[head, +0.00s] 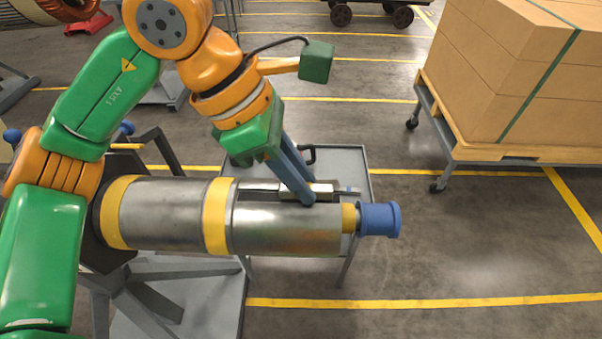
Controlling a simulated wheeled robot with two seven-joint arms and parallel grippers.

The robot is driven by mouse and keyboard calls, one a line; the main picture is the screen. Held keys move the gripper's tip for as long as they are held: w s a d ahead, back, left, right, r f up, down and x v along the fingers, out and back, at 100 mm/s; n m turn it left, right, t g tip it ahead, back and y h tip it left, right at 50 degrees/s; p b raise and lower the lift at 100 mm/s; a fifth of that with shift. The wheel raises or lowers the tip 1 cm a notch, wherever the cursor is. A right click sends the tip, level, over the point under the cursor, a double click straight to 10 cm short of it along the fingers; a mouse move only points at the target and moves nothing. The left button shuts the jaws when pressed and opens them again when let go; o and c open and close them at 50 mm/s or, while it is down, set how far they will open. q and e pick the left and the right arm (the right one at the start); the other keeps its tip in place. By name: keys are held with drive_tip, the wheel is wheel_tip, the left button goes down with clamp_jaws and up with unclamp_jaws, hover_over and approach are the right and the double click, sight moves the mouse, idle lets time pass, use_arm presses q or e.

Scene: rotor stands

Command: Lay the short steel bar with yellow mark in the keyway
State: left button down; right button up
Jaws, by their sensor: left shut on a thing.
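My left gripper (308,196) reaches down from above, its long blue-grey fingers just behind the top edge of the steel rotor (285,230). It is shut on a steel bar (323,188), which shows beside the fingertips. I cannot make out a yellow mark on the bar, and the fingers cover part of it. The rotor lies level, with yellow bands and a short shaft end at the right carrying a blue spool-like cap (378,219). I cannot make out the keyway. My right gripper is out of view.
A grey cart (352,165) stands behind the rotor, with steel parts (262,187) in line with the bar. A dark stand (160,290) is under the rotor's left end. Boxes (530,80) on a wheeled trolley are at the right. The floor right of the rotor is clear.

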use_arm(q)
drive_tip(key=shift+f, duration=0.35)
idle(0.4)
drive_tip(key=shift+r, duration=0.2)
idle(0.5)
drive_tip(key=c, duration=0.7)
unclamp_jaws()
drive_tip(key=o, duration=0.5)
drive_tip(key=shift+o, duration=0.2)
